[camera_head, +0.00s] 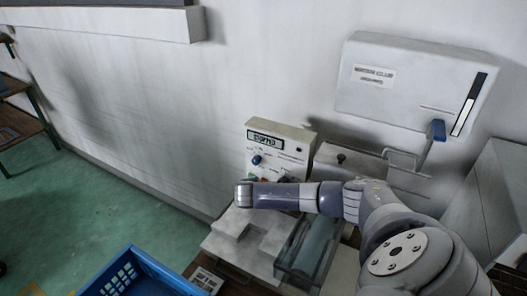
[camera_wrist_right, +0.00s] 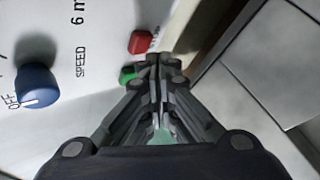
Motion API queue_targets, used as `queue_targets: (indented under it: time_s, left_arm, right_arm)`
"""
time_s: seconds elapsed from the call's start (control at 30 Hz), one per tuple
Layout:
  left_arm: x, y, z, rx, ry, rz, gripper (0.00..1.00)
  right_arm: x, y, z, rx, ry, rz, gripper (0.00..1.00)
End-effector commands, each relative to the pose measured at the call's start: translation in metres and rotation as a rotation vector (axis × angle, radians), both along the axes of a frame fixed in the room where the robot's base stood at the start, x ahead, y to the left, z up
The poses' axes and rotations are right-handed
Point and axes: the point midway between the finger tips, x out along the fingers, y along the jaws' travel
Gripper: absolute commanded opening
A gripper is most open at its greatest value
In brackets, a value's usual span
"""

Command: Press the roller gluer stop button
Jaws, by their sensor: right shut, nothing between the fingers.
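The roller gluer (camera_head: 292,135) stands against the wall, its pale control panel facing me with a small display on top. In the right wrist view, a red button (camera_wrist_right: 142,41) and a green button (camera_wrist_right: 127,75) sit beside a blue knob (camera_wrist_right: 37,85) marked OFF. My right gripper (camera_wrist_right: 160,62) is shut and empty, its tips close to both buttons, just right of the green one and below the red one. I cannot tell whether it touches either. In the head view my right arm partly hides the lower panel. My left gripper is not in view.
A white wall box (camera_head: 415,85) with a blue lever (camera_head: 436,131) hangs at the upper right. A blue crate (camera_head: 130,275) stands at the lower left. The green floor (camera_head: 90,200) left of the machine is open.

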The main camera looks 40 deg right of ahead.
Motion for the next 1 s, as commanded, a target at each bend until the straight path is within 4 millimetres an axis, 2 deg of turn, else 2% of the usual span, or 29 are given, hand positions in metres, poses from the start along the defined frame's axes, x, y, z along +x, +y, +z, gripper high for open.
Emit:
queue_targets:
  time_s: [0.27, 0.77, 1.0]
  left_arm:
    - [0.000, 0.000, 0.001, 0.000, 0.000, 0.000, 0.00]
    - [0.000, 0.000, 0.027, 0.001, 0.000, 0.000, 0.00]
    - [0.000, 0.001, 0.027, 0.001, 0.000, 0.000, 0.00]
  right_arm:
    - [0.000, 0.002, 0.000, 0.001, 0.000, 0.001, 0.00]
    - [-0.013, 0.045, 0.001, 0.002, 0.001, 0.002, 0.00]
    - [-0.014, 0.048, -0.001, 0.000, 0.000, 0.000, 0.00]
